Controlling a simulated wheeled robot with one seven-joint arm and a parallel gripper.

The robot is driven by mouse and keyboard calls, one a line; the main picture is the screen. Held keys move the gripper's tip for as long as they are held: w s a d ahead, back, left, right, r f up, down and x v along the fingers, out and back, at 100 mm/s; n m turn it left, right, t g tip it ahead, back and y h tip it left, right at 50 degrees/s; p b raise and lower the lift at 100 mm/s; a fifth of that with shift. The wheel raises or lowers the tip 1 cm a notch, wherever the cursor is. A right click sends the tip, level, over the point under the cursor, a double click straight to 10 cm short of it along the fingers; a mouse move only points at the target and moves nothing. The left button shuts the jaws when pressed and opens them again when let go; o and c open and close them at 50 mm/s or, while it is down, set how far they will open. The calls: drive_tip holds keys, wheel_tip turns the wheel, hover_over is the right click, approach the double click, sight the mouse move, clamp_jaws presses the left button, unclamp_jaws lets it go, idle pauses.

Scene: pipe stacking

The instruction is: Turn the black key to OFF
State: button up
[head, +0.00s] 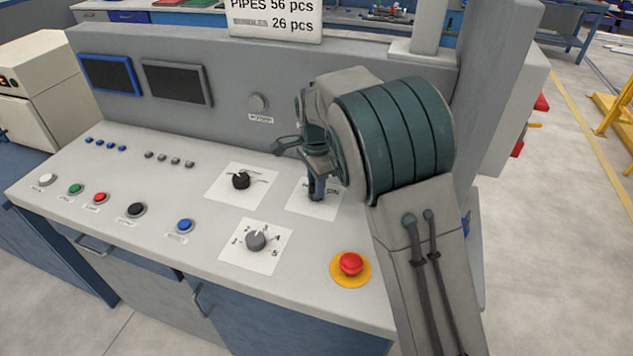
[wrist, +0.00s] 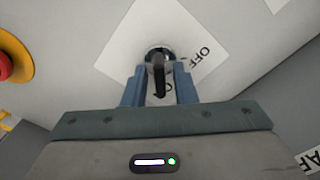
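The black key (wrist: 159,75) stands in a round switch on a white label plate (wrist: 122,45) in the wrist view. Its handle points down the picture, toward a partly hidden label that starts with O. The OFF label (wrist: 201,57) is to its right. My gripper (wrist: 158,78) has one blue-grey finger on each side of the key, with narrow gaps that look clear. In the head view my gripper (head: 316,190) reaches down over the same plate (head: 328,210), and it hides the key there.
A red emergency button (head: 350,263) on a yellow base sits in front of the plate. A black knob (head: 241,180) and a grey selector knob (head: 256,240) are to the left. The upright panel (head: 230,85) rises behind.

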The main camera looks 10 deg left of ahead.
clamp_jaws()
drive_tip(key=shift+n, duration=0.3)
drive_tip(key=n, duration=1.7)
drive_tip(key=shift+p, duration=0.3)
drive_tip(key=shift+n, duration=0.3)
